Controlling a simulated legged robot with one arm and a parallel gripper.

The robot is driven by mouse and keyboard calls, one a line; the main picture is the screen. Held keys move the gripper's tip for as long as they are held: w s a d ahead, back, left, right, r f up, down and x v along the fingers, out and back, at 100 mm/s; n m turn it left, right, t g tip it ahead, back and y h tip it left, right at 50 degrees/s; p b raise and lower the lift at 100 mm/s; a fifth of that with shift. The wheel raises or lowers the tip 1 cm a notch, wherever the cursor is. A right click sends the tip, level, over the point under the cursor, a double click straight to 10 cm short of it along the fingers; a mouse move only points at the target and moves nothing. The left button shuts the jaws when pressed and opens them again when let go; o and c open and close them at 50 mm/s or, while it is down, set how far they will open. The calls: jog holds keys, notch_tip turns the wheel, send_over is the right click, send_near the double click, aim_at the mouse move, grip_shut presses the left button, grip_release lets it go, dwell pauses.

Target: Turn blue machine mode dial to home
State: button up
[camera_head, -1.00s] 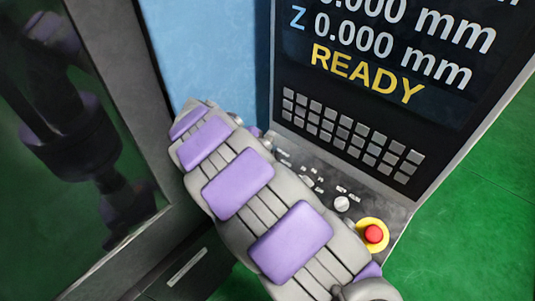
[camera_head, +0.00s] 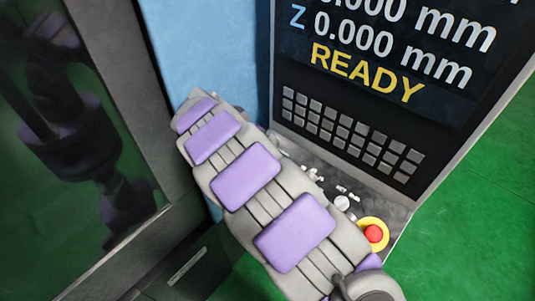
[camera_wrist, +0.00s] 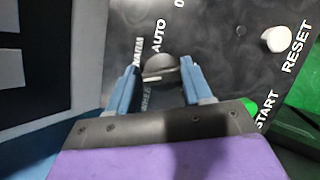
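The mode dial (camera_wrist: 162,72) is a dark round knob with a pale line on it, on the dark control panel (camera_wrist: 215,30) in the wrist view. The labels WARM and AUTO show beside it, and another label below it is partly covered. Which label the dial points to I cannot tell. My gripper (camera_wrist: 159,66) is open, with one blue finger on each side of the dial and a small gap seeming to show at each. In the head view my arm hides the dial and the gripper.
A white RESET button (camera_wrist: 276,39) and a green START button (camera_wrist: 249,106) are right of my gripper. The head view shows a red emergency stop (camera_head: 374,233) close to my arm, a keypad (camera_head: 350,135) and a screen (camera_head: 400,60) reading READY.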

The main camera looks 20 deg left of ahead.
jog(key=o, duration=0.4)
jog(key=v, duration=0.7)
jog(key=shift+a, duration=0.25)
jog(key=shift+d+r, duration=0.1)
jog(key=shift+d, duration=0.05)
